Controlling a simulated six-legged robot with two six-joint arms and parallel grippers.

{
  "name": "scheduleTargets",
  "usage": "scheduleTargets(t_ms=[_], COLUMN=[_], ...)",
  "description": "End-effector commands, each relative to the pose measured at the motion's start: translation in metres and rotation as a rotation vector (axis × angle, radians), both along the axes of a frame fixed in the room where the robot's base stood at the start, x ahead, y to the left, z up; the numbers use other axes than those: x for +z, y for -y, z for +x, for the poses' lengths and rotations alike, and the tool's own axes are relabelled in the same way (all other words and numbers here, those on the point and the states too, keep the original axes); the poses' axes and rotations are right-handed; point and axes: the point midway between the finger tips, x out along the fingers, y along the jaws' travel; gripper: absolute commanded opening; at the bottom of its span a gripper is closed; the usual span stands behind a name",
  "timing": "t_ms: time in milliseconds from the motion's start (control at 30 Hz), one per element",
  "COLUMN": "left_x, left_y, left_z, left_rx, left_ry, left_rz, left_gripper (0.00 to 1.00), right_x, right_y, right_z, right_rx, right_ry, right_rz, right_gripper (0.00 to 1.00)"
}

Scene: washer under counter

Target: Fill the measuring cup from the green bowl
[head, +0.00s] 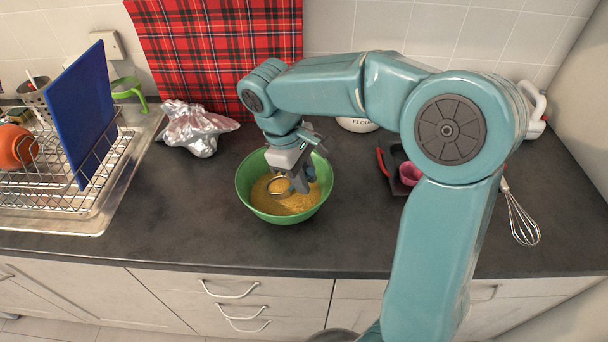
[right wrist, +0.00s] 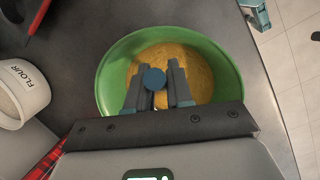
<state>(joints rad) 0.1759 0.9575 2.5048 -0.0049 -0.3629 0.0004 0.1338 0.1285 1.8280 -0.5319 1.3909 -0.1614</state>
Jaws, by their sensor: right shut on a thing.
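The green bowl (head: 243,180) stands on the dark counter with a yellow, grainy fill (head: 290,203). It also shows in the right wrist view (right wrist: 108,75). My right gripper (head: 299,181) reaches down into the bowl and is shut on the measuring cup (head: 279,187). The cup's round rim shows low inside the bowl, at or just above the yellow fill. In the right wrist view a blue round part (right wrist: 154,78) shows between the fingers (right wrist: 158,70); the rest of the cup is hidden there. I cannot tell how full it is. My left gripper is not in view.
A flour pot (right wrist: 22,85) stands behind the bowl. A dark tray (head: 391,157) with a pink cup (head: 410,174) and a whisk (head: 523,222) lie right. Crumpled foil (head: 195,128) and a dish rack (head: 95,200) are left.

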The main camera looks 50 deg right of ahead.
Motion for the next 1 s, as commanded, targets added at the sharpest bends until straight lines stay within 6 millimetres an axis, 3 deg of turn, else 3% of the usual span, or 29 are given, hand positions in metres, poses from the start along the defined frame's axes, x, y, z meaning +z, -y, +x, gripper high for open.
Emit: scheduleTargets(t_ms=[567, 1000], left_x=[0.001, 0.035], left_y=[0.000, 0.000], left_z=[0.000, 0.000], left_rx=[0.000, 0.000], left_ry=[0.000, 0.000], left_rz=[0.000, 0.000], left_gripper=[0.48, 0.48], right_x=[0.002, 0.038], right_y=[0.000, 0.000], right_z=[0.000, 0.000], right_rx=[0.000, 0.000], right_ry=[0.001, 0.001], right_rz=[0.000, 0.000], right_gripper=[0.00, 0.00])
